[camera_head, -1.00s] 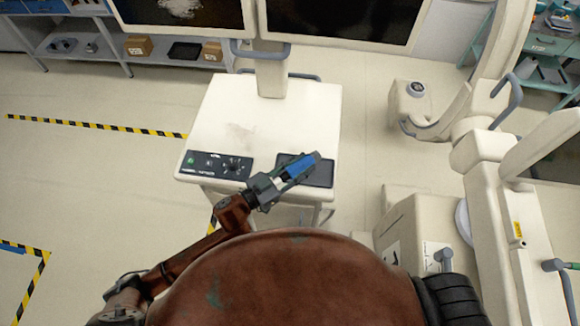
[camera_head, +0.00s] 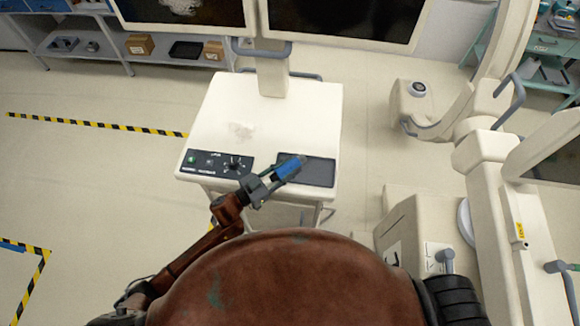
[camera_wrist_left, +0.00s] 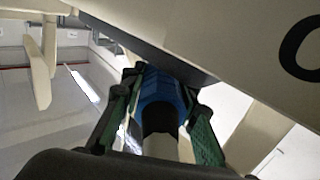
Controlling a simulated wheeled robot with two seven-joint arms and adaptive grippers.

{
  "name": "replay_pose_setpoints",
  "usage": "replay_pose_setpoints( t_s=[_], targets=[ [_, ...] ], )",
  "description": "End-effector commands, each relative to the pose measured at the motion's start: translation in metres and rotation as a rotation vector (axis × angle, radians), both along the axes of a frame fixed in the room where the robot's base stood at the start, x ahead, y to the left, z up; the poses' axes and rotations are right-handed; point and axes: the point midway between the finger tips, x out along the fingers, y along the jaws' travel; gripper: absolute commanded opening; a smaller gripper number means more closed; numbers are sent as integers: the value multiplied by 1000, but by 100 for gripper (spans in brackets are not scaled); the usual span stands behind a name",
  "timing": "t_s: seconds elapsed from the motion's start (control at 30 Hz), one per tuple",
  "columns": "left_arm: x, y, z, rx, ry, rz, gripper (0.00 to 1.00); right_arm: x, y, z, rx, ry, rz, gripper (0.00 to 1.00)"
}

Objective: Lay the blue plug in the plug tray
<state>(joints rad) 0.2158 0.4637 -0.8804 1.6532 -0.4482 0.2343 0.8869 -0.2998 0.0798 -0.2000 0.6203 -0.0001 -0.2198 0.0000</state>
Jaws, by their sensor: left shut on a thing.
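My left gripper (camera_head: 272,182) is shut on the blue plug (camera_head: 288,169), which points up and to the right in the head view. In the left wrist view the blue plug (camera_wrist_left: 160,92) sits between the two green-lined fingers of the left gripper (camera_wrist_left: 160,105). The plug tray looks to be the dark, shallow rectangle (camera_head: 318,173) at the front right of the white cart top. The plug's far end overlaps the tray's left part in the head view; whether it touches cannot be told. My right gripper is not in view.
The white cart top (camera_head: 285,120) is mostly bare behind the tray. A dark control panel (camera_head: 215,163) with a knob lies left of the tray. A monitor post (camera_head: 272,75) rises at the cart's back. Large white equipment (camera_head: 420,235) stands to the right.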

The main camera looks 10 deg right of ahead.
Motion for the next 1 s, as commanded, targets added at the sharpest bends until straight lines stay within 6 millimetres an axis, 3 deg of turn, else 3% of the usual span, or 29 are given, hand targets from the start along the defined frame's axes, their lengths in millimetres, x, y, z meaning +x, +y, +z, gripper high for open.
replay_pose_setpoints(
  t_s=[0.57, 0.6, 0.83, 1.0],
  targets=[
    [0, 0, -11, -1, 0, 0, 0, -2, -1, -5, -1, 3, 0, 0],
    [0, 0, -12, 1, 0, 0, 30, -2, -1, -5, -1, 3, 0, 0],
    [0, 0, -12, 1, 0, 0, 46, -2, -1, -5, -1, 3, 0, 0],
    [0, 0, -12, 1, 0, 0, 46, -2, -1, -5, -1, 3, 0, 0]
  ],
)
